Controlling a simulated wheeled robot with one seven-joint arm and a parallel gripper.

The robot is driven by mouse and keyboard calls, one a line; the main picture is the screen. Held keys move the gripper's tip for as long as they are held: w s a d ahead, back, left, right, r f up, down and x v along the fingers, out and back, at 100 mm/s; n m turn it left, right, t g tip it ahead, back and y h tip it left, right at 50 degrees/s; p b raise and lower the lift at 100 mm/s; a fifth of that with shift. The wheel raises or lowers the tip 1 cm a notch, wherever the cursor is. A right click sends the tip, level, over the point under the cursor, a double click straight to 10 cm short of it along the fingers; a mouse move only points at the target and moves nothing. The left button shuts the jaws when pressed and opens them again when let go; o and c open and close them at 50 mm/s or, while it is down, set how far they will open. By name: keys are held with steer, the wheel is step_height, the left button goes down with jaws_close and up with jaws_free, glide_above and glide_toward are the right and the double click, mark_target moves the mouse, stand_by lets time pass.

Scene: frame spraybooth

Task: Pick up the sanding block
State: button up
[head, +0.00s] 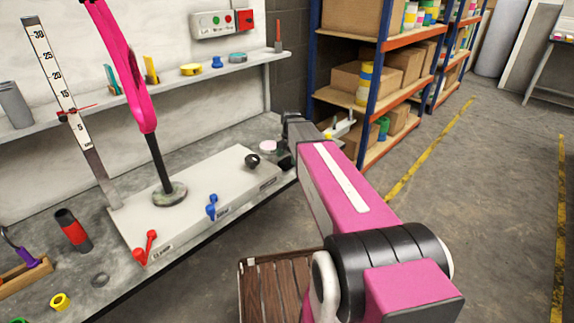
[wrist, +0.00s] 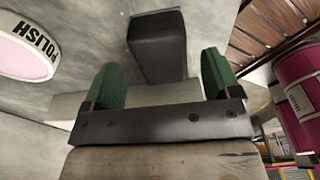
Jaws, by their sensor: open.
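In the wrist view a dark grey, round-edged block, which looks like the sanding block (wrist: 158,42), lies on the grey bench top. My gripper (wrist: 161,75) is open, with one green finger on each side of the block's near end. I see a gap between the block and each finger. I cannot tell how far the fingertips are above the bench. In the head view my arm reaches to the bench's right end, and the block is not clearly visible there.
A pink-and-white tin marked POLISH (wrist: 28,47) is left of my gripper; it also shows in the head view (head: 268,146). A pale machine base (head: 190,200) with knobs stands to the left. A slatted wooden thing (head: 275,288) is below the bench edge. Shelves (head: 385,85) stand behind.

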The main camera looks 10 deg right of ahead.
mark_target(287, 160)
steer(key=shift+s+a+f, duration=0.1)
steer(key=shift+f, duration=0.65)
steer(key=shift+s+a+f, duration=0.1)
steer(key=shift+f, duration=0.65)
steer(key=c, duration=1.1)
steer(key=shift+o, duration=0.2)
step_height(287, 160, up, 10)
steer(key=shift+r, duration=0.1)
